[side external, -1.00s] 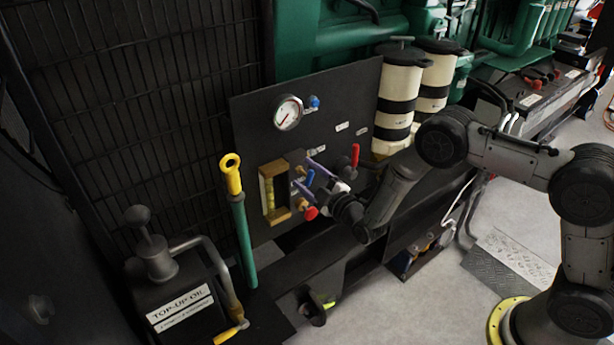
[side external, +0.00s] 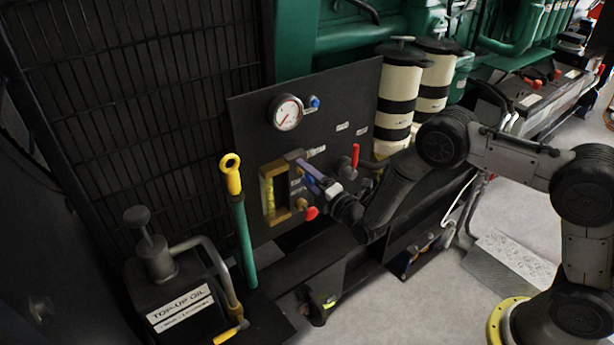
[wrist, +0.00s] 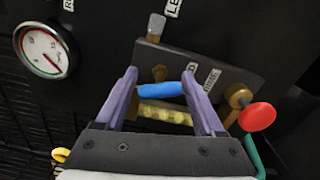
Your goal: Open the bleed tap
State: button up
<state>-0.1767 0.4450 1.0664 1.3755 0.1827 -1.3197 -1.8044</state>
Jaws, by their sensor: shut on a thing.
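A blue tap handle (wrist: 160,90) shows between the two purple fingers of my gripper (wrist: 162,94) in the wrist view. The fingers are shut on it, one at each end of the bar. In the side view my gripper (side external: 309,176) reaches the dark panel (side external: 245,135) from the right, beside the yellow sight glass (side external: 268,197). There the fingers hide much of the blue handle. I cannot read a label that names this tap.
A red knob (side external: 311,213) sits just below my gripper; it also shows in the wrist view (wrist: 257,117). A red lever (side external: 355,156) is to the right. The gauge (side external: 286,112) with a small blue knob (side external: 314,101) is above. A green-and-yellow handle (side external: 243,235) stands left.

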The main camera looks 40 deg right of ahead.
jog(key=shift+n, duration=0.3)
jog(key=o, duration=1.3)
jog(key=shift+c, duration=0.2)
jog(key=s, duration=1.4)
